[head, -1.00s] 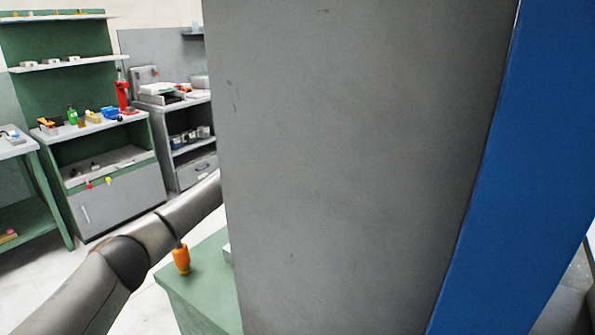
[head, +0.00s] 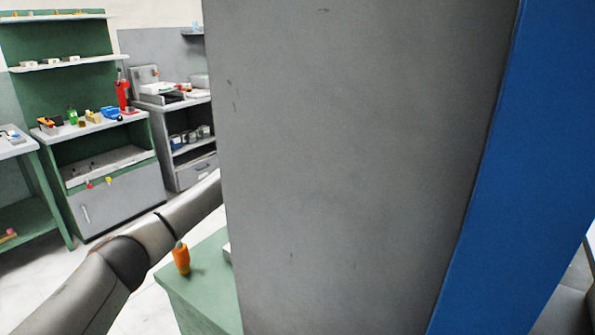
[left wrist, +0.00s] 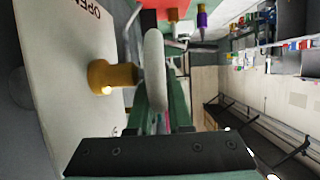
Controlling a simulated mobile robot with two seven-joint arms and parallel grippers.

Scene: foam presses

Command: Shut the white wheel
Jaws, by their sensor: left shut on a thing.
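In the left wrist view the white wheel (left wrist: 154,68) shows nearly edge-on, in front of a brass stem (left wrist: 112,76) that comes out of a pale panel (left wrist: 62,98). Part of the word "OPEN" is printed on the panel. My left gripper (left wrist: 162,108) is shut on the wheel's rim, with one finger on either side. In the head view my left arm reaches behind a large grey panel (head: 345,160), which hides the gripper and the wheel. My right gripper is not in view.
The grey panel and its blue side (head: 510,170) fill most of the head view. An orange-handled tool (head: 181,259) stands on a green bench (head: 205,285) close to my left arm. Green shelving (head: 58,50) and a grey cabinet stand farther back, with clear floor in front.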

